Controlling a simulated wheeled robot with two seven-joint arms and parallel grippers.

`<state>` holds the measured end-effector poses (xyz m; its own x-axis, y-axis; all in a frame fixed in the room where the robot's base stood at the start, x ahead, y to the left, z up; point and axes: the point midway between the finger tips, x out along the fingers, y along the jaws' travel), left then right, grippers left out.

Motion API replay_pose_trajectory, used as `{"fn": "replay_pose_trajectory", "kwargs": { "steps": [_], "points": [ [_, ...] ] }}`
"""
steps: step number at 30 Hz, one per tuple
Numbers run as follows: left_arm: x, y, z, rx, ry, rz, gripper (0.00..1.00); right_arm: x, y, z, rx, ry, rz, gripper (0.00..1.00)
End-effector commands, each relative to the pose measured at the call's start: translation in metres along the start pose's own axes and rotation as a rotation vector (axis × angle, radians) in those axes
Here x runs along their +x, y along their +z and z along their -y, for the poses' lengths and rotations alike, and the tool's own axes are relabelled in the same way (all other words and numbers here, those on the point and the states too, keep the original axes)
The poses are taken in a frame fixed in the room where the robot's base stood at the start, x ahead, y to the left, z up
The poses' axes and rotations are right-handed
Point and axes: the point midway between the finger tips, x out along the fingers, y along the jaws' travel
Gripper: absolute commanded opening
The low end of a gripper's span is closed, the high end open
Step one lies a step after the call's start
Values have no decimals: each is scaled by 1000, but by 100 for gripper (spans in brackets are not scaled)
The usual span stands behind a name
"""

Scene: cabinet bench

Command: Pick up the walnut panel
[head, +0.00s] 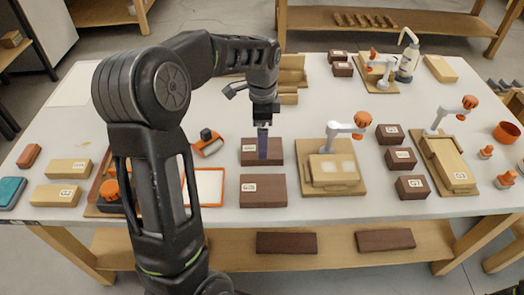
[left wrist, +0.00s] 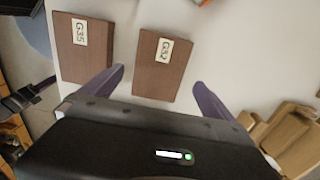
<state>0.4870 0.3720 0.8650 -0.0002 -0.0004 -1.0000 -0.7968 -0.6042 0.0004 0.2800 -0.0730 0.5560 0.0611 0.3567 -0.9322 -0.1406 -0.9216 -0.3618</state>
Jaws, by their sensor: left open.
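Two dark brown walnut panels with white labels lie flat on the table. The farther panel (head: 276,152) is under my left gripper (head: 263,154); the nearer panel (head: 263,192) lies just in front of it. In the left wrist view the panel labelled G32 (left wrist: 158,72) lies between the purple fingers of my left gripper (left wrist: 160,90). The panel that seems to read G35 (left wrist: 84,58) is to its left. The left gripper is open, points down and holds nothing. Whether the fingertips reach below the panel's top is unclear. My right gripper is not in view.
A wooden board with a clamp and a pale block (head: 334,170) stands close right of the panels. Smaller dark blocks (head: 401,159) stand beyond it. A white-faced tray (head: 208,186) lies left. Light wooden pieces (head: 290,78) lie behind. More dark panels (head: 287,242) rest on the lower shelf.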

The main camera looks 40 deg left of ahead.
Motion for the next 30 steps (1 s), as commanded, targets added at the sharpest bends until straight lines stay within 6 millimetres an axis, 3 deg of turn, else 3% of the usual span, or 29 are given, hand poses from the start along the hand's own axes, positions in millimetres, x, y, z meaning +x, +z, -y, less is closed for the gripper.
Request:
{"fn": "replay_pose_trajectory", "kwargs": {
  "steps": [8,21,30],
  "points": [
    [2,0,0,-1,1,1,100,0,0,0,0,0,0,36],
    [51,1,-1,-1,1,1,100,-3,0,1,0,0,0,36],
    [52,0,-1,-1,0,1,100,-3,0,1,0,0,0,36]
  ]
}}
